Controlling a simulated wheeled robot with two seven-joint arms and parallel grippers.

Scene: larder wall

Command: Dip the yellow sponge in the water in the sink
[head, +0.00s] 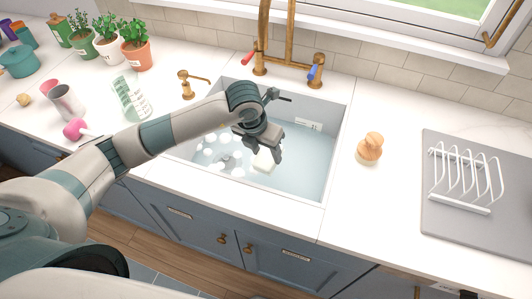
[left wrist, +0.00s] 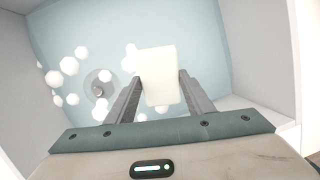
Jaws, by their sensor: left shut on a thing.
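The sponge (head: 264,162) looks pale cream-yellow and also shows in the left wrist view (left wrist: 158,72). My left gripper (head: 264,150) is shut on it, with one finger on each side in the left wrist view (left wrist: 157,92). The gripper points down inside the sink (head: 338,135), and the sponge hangs below its fingertips. Pale blue water (head: 300,165) with white foam bubbles (head: 209,153) fills the sink's bottom. I cannot tell whether the sponge touches the water. The drain (left wrist: 99,84) shows left of the sponge. My right gripper is not in view.
A brass faucet (head: 262,50) with red and blue handles stands behind the sink. A brass dispenser (head: 187,85) stands at its back left. A wooden brush (head: 370,148) and a grey mat (head: 433,200) with a white rack (head: 465,180) lie right. Potted plants (head: 136,55) stand left.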

